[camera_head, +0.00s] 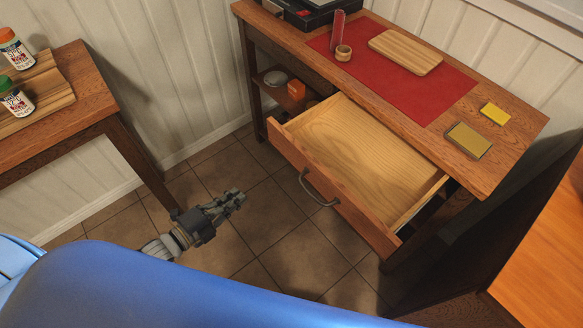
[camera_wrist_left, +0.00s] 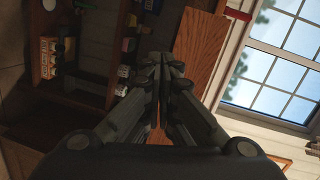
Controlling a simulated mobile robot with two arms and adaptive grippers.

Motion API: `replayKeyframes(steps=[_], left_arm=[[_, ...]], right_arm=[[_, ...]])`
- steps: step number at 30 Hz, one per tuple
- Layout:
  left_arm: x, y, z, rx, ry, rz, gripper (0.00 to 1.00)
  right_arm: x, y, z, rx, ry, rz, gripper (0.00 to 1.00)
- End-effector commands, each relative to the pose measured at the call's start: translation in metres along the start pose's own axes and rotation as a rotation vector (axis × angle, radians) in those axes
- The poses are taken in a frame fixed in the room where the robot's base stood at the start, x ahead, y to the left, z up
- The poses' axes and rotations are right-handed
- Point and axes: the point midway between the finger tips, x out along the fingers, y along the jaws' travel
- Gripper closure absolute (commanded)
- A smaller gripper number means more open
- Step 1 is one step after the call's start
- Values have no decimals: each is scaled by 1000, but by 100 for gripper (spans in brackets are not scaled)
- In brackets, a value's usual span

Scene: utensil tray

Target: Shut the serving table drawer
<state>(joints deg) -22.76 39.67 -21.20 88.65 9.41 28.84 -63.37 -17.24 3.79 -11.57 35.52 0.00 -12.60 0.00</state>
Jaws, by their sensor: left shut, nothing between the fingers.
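The serving table (camera_head: 510,132) is brown wood and stands at the right in the head view. Its drawer (camera_head: 335,192) is pulled far out, and its pale wooden inside looks empty. A dark curved handle (camera_head: 316,188) sits on the drawer front. My left gripper (camera_head: 236,196) is shut and empty over the floor, left of the drawer front and apart from it. In the left wrist view the shut fingers (camera_wrist_left: 160,62) fill the middle, with a brown wooden panel (camera_wrist_left: 198,50) just behind them. My right gripper is not in view.
On the table lie a red mat (camera_head: 440,95), a wooden board (camera_head: 405,52), a yellow block (camera_head: 495,113) and a tan box (camera_head: 468,140). A lower shelf holds an orange box (camera_head: 297,90). Another table (camera_head: 85,105) with bottles stands left. Tiled floor lies between.

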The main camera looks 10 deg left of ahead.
Motion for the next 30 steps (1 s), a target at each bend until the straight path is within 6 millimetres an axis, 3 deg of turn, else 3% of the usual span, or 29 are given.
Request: replayKeyframes(steps=[1,4,11,30], left_arm=[[2,-11,-11,60,50,-44,100],[1,-34,-29,139,109,-110,100],[10,-51,-39,179,135,-148,100],[116,-65,-54,177,133,-146,100]], right_arm=[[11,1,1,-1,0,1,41],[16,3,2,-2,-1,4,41],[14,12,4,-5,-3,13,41],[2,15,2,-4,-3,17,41]])
